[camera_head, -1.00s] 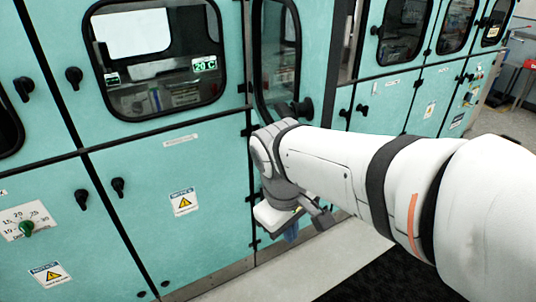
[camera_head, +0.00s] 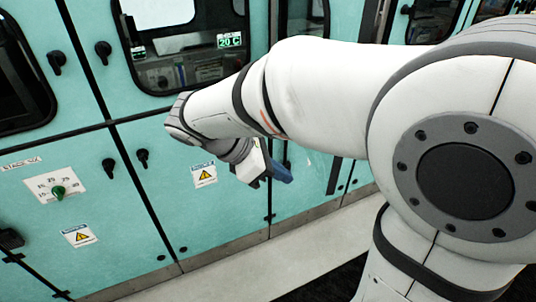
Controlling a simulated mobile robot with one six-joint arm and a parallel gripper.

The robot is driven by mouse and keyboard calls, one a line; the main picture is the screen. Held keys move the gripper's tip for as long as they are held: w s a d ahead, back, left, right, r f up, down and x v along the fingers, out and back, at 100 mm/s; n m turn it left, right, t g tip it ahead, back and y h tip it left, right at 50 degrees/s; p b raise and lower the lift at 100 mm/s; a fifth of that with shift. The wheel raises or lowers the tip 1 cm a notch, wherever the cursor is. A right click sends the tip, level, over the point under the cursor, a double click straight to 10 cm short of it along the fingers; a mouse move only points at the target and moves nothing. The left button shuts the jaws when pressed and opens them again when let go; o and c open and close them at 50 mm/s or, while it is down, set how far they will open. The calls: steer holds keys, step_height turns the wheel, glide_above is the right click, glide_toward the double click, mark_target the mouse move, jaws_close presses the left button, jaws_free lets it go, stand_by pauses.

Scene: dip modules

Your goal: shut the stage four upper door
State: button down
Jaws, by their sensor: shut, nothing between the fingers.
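The upper door (camera_head: 347,18) with a dark window, right of the display door, seems to stand swung out from the teal cabinet. My arm covers its middle and its handle. A piece of teal panel with a dark edge shows below my arm. I cannot read a label that says which stage it is. My gripper (camera_head: 284,174) is shut and empty, its blue fingers pointing right and down. It is in front of the lower cabinet panels, below the upper door, apart from any handle.
An upper door with a green "20 C" display (camera_head: 229,40) is flush at left. Lower panels carry black handles (camera_head: 142,157), warning labels (camera_head: 204,174) and a green knob (camera_head: 58,191). More teal cabinets stand at far right. Light floor (camera_head: 240,270) is clear along the cabinet base.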

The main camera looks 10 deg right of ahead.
mark_target(322, 184)
steer(key=shift+w+d+f+p, duration=0.15)
steer(key=shift+d+f, duration=0.25)
steer(key=shift+d, duration=0.65)
steer(key=shift+d+f+p, duration=0.2)
steer(key=shift+d+f, duration=0.2)
steer(key=shift+d, duration=0.7)
steer(key=shift+w+d+f+p, duration=0.15)
steer(key=shift+d+f, duration=0.25)
steer(key=shift+d, duration=0.65)
steer(key=shift+s, duration=0.15)
